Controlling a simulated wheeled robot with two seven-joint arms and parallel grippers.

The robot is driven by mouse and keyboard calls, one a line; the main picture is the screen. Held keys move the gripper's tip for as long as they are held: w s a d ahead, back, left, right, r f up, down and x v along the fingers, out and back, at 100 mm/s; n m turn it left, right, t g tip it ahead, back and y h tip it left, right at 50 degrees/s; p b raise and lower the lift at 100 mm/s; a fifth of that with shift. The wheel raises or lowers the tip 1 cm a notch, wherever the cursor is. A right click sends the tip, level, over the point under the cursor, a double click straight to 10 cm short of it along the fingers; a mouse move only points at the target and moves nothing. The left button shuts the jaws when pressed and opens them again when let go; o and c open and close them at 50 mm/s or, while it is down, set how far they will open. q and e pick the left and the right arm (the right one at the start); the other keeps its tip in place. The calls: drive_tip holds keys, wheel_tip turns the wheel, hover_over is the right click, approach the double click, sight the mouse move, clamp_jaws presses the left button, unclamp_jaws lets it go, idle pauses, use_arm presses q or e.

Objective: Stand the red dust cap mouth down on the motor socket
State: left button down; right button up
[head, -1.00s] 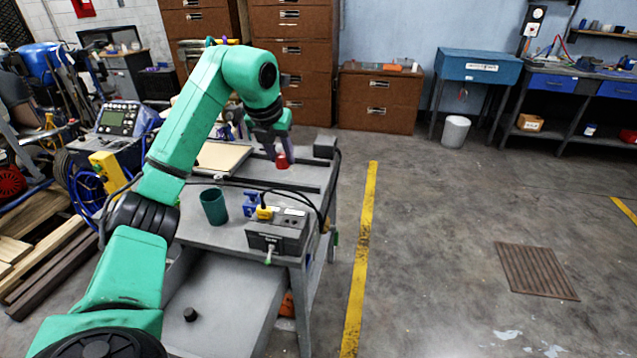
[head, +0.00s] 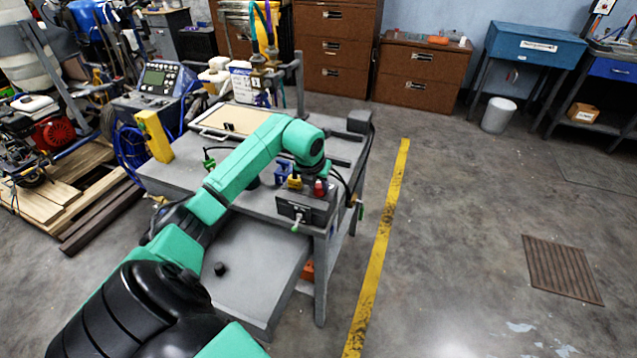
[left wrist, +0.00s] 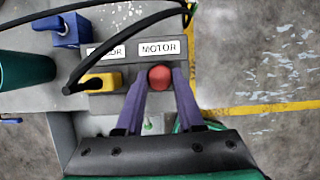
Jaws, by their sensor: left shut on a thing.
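My left gripper (head: 317,181) is shut on the red dust cap (head: 320,188), over the right part of the dark control box (head: 288,209). In the left wrist view the cap (left wrist: 160,78) sits between the two purple fingers (left wrist: 160,84), just in front of the white MOTOR label (left wrist: 159,48). The motor socket is not visible; the cap and fingers cover that area. I cannot tell whether the cap touches the box. Its mouth is hidden. My right gripper is not in view.
A yellow plug (left wrist: 100,82) with a black cable sits left of the cap. A blue part (left wrist: 68,32) and a green cup (left wrist: 24,70) are farther left. The black cable loops over the box.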

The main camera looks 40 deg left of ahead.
use_arm(q)
drive_tip(key=shift+w+f, duration=0.1)
drive_tip(key=shift+f, duration=0.05)
drive_tip(key=c, duration=0.5)
unclamp_jaws()
drive_tip(key=shift+r, duration=0.35)
drive_tip(key=b+v, duration=0.2)
drive_tip(key=v, duration=0.9)
drive_tip(key=shift+d+r, duration=0.1)
drive_tip(key=shift+r, duration=0.25)
